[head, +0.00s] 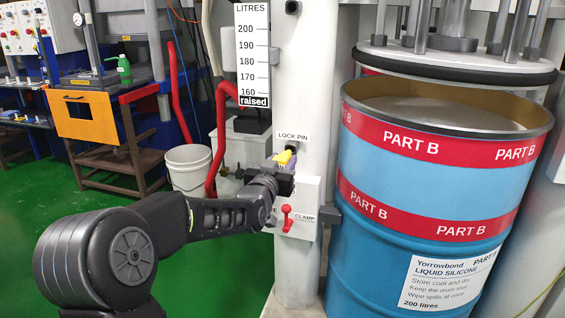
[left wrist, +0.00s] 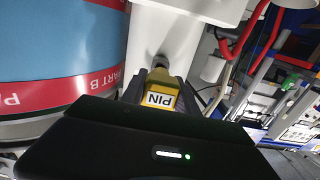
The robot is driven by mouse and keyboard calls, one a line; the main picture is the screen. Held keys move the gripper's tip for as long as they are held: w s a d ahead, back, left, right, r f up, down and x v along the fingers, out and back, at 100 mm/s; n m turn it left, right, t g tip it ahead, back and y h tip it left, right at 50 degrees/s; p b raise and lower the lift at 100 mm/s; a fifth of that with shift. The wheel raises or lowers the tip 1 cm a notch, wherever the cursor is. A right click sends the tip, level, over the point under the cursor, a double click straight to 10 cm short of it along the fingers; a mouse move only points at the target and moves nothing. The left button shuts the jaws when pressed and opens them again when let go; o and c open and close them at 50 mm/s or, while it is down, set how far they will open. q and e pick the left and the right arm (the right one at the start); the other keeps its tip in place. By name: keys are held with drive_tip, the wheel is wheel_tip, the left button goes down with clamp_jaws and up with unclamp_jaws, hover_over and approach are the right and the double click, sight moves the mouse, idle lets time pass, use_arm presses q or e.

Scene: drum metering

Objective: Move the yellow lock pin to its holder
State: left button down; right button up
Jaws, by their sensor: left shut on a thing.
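The yellow lock pin (head: 283,157) is at the white column below the LOCK PIN label (head: 293,136). In the left wrist view its yellow head (left wrist: 160,97), marked PIN, sits between my fingers. My left gripper (head: 280,168) is shut on the pin. The pin's far end points at a dark round spot on the column (left wrist: 160,60); I cannot tell whether it is inside a hole there. My right gripper is not in view. I cannot make out a separate pin holder.
A blue drum (head: 430,190) with red PART B bands stands right of the column, under a raised round plate (head: 455,60). A white bucket (head: 187,168) and red hose (head: 218,140) are to the left.

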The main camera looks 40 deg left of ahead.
sight(287, 155)
use_arm(q)
drive_tip(key=shift+b, duration=0.35)
drive_tip(key=shift+x, duration=1.95)
drive_tip(key=c, duration=0.9)
unclamp_jaws()
drive_tip(key=shift+o, duration=0.2)
drive_tip(key=v, duration=0.8)
drive_tip(key=shift+w, duration=0.1)
